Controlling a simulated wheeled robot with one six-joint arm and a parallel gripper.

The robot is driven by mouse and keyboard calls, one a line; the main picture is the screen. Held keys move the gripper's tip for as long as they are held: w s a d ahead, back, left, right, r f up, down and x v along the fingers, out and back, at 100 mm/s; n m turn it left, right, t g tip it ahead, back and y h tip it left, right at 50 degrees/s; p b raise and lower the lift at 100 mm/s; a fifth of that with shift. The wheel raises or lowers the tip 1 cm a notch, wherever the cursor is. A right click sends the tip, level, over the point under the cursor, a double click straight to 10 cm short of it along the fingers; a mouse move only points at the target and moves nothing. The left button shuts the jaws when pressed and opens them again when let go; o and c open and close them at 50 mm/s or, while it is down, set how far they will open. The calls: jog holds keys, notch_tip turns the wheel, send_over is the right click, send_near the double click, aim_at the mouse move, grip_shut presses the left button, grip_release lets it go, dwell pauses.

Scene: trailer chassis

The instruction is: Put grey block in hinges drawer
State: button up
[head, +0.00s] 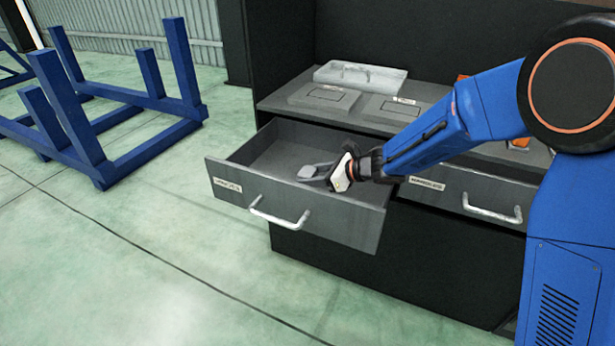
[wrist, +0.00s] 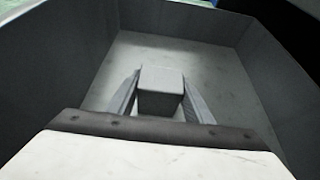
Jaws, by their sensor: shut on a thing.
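The grey block (wrist: 160,92) is between the two fingers of my gripper (wrist: 160,100) in the wrist view, and the fingers are shut on it. In the head view my gripper (head: 313,172) reaches into the open left drawer (head: 372,226), and the block is hard to tell apart from the fingers there. The drawer's walls surround the block in the wrist view, with its pale floor below. I cannot tell whether the block touches the floor. The drawer's label (head: 228,185) is too small to read.
A second drawer (head: 455,200) to the right is shut. On the cabinet top lie a light grey tray (head: 360,76) and flat panels (head: 325,97). An orange object (head: 463,78) is partly hidden by my arm. A blue frame (head: 110,110) stands on the floor at left.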

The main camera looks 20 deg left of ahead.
jog(key=shift+f, duration=0.1)
jog(key=o, duration=1.1)
jog(key=shift+o, duration=0.2)
jog(key=v, duration=1.2)
jog(key=shift+s, duration=0.1)
